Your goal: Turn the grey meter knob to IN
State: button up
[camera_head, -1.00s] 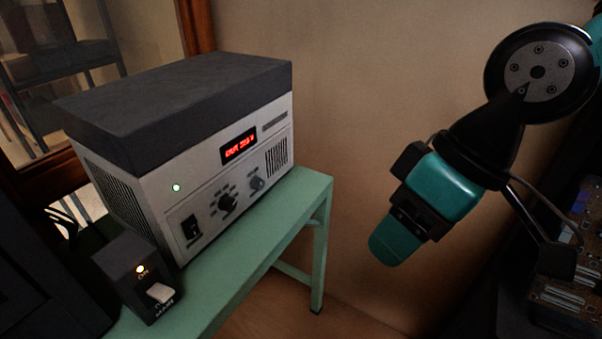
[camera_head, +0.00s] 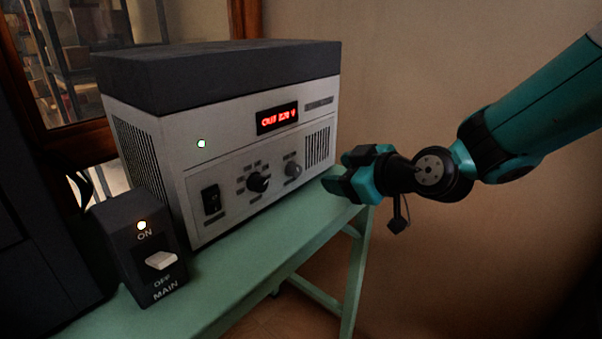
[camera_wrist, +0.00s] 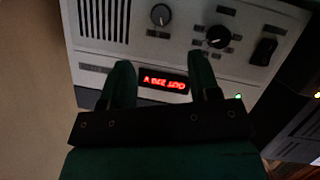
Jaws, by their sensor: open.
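The grey meter knob (camera_head: 293,169) is on the front panel of a white unit with a dark top (camera_head: 215,62), right of the larger black knob (camera_head: 257,182). In the wrist view the grey knob (camera_wrist: 160,15) is at the top, ahead of the fingers and between their lines. A red display (camera_head: 277,118) reads "OUT" and a number that looks like 220 V; it is upside down in the wrist view. My gripper (camera_head: 336,181) is right of the grey knob, pointing at the panel. Its green fingers (camera_wrist: 162,80) are apart, empty and not touching the knob.
A black box with a white MAIN switch (camera_head: 161,259) stands at left on the green bench (camera_head: 250,270). A black rocker switch (camera_head: 211,199) and a green lamp (camera_head: 201,143) are on the panel. Space right of the bench is open before a plain wall.

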aim_at(299, 171)
jog(key=x, duration=1.1)
jog(key=shift+w+a+f+p, duration=0.15)
jog(key=shift+w+a+p, duration=0.1)
jog(key=shift+a+p, duration=0.05)
jog(key=c, duration=0.9)
jog(key=shift+m, duration=0.3)
jog(key=shift+w+d+m+g+y, duration=0.1)
jog(key=shift+m+g+y, duration=0.3)
jog(key=shift+m+g, duration=0.45)
jog(key=shift+w+m+g+y+b, duration=0.15)
jog(key=shift+m+g+y, duration=0.25)
jog(key=shift+m, duration=0.4)
jog(key=shift+s+m+g+y+b, duration=0.15)
jog(key=shift+m+g+y, duration=0.2)
jog(key=shift+m, duration=0.4)
jog(key=shift+w, duration=0.1)
